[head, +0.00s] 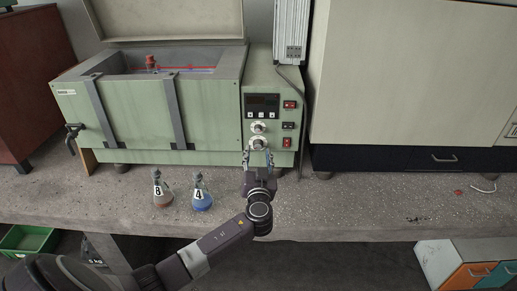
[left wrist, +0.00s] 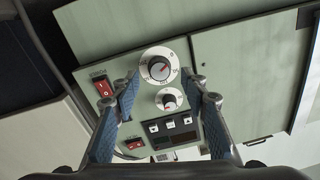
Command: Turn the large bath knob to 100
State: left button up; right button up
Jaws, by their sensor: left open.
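The green water bath (head: 130,110) stands on the bench with its control panel at its right end. The large bath knob (head: 258,143) is the lower of two knobs there. In the left wrist view, which is upside down, the large knob (left wrist: 158,68) has a grey face with a red pointer mark and a white numbered dial; its exact reading is too small to tell. The smaller knob (left wrist: 169,99) sits beside it. My left gripper (head: 257,158) is open in front of the panel, its fingertips (left wrist: 160,82) apart and nothing between them. My right gripper is out of view.
Red switches (left wrist: 103,87) and a display with buttons (left wrist: 170,130) are close to the knobs. Flasks marked 8 (head: 162,190) and 4 (head: 201,194) stand on the bench (head: 330,205) left of my gripper. A large cream cabinet (head: 410,80) stands at the right.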

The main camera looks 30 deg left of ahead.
aim_at(258, 145)
pick_arm(q)
jog(key=shift+x, duration=1.45)
jog(key=shift+c, duration=0.7)
grip_shut()
